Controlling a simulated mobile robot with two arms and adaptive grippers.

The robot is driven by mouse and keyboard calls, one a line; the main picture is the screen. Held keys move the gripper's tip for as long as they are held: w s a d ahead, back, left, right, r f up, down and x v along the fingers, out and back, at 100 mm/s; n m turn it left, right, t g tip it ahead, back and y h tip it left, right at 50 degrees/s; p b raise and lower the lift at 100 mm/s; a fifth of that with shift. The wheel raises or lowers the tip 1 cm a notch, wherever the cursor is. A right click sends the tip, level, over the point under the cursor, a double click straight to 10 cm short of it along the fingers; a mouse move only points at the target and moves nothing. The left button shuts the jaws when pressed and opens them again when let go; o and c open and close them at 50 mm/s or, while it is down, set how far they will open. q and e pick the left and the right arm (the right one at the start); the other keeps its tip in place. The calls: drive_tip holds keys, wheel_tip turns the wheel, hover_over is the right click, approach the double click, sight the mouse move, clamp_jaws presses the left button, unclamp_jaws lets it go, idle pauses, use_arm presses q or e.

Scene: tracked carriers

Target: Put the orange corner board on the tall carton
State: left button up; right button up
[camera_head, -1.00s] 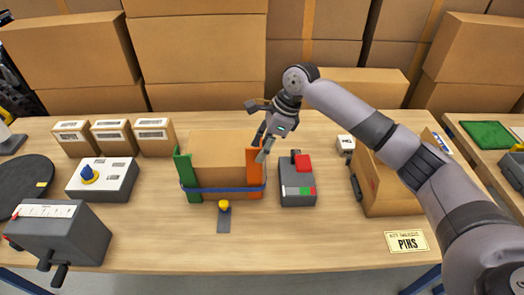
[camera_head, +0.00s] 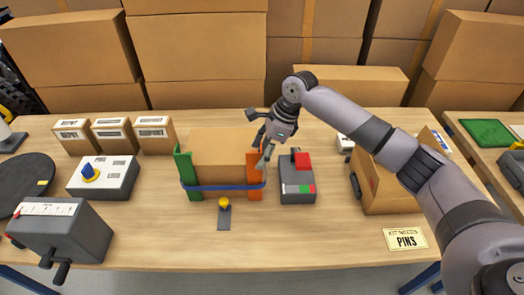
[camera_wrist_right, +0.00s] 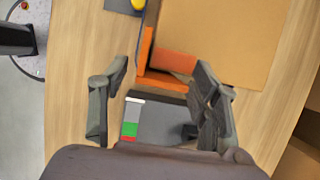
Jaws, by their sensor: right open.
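The tall carton (camera_head: 220,150) is a brown box near the middle of the bench. The orange corner board (camera_head: 254,187) stands upright at its front right corner, with a blue strap (camera_head: 222,188) across it. In the right wrist view the orange board (camera_wrist_right: 147,52) shows as an L-shape at the corner of the carton (camera_wrist_right: 225,35). My right gripper (camera_head: 264,152) is open and points down close by the board's top, partly covering it. Its fingers in the wrist view (camera_wrist_right: 163,100) are spread with nothing held. My left gripper is out of view.
A green corner board (camera_head: 187,172) stands at the carton's front left corner. A dark grey device with a red block (camera_head: 297,185) sits close to the right. A yellow-knobbed grey piece (camera_head: 224,212) lies in front. An open brown box (camera_head: 385,190) stands farther right.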

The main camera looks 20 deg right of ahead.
drive_tip(key=b+v, duration=0.1)
drive_tip(key=v, duration=1.1)
drive_tip(key=shift+b, duration=0.4)
